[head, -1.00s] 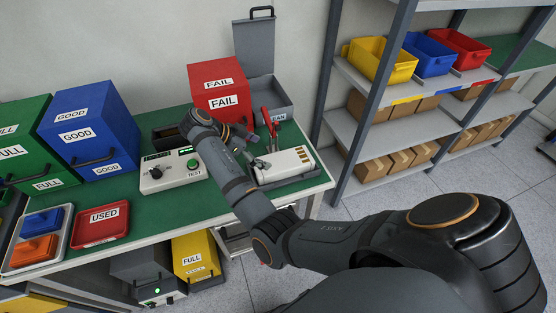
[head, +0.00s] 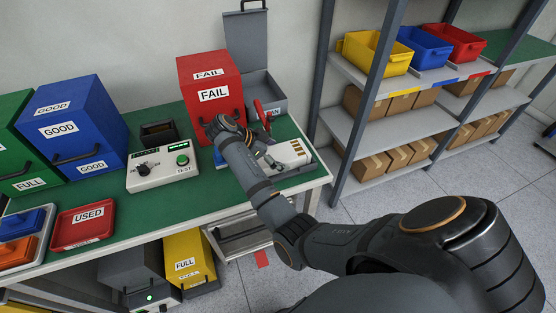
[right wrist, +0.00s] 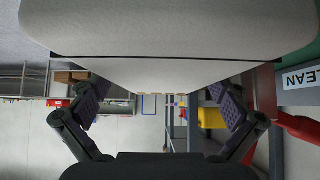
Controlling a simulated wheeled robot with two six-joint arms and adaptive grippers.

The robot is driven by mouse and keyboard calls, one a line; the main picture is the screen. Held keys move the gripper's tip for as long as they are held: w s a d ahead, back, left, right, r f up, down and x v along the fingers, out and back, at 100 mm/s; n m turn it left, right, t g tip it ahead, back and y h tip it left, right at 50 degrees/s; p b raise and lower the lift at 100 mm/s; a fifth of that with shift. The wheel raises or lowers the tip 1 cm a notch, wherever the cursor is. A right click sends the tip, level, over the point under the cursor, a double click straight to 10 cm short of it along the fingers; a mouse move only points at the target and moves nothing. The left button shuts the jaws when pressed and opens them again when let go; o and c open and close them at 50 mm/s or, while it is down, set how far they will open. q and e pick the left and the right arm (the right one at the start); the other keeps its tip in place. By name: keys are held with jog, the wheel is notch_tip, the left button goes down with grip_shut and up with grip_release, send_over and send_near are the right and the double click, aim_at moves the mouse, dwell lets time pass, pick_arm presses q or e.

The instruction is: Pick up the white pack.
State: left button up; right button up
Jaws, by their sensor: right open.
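The white pack (head: 292,152) with gold-brown contacts lies at the right end of the green bench top, on a low grey holder. My right gripper (head: 268,157) is at the pack's left end in the head view, and my forearm hides part of that end. In the right wrist view the pack (right wrist: 160,72) fills the top middle, very close. The right gripper's fingers (right wrist: 158,97) are spread apart to either side of its lower part, with nothing clamped. I cannot tell whether they touch it. My left gripper is not in view.
A red FAIL box (head: 212,88) and an open grey CLEAN box (head: 268,92) stand behind the pack. A tester (head: 163,168), blue GOOD box (head: 72,125) and red USED tray (head: 83,226) are to the left. A grey shelf rack (head: 385,130) stands right of the bench.

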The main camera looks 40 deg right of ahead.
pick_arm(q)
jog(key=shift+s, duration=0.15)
pick_arm(e)
jog(key=shift+a, duration=0.15)
jog(key=c, duration=1.5)
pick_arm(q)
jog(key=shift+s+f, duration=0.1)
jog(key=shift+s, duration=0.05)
pick_arm(e)
jog(key=shift+r, duration=0.1)
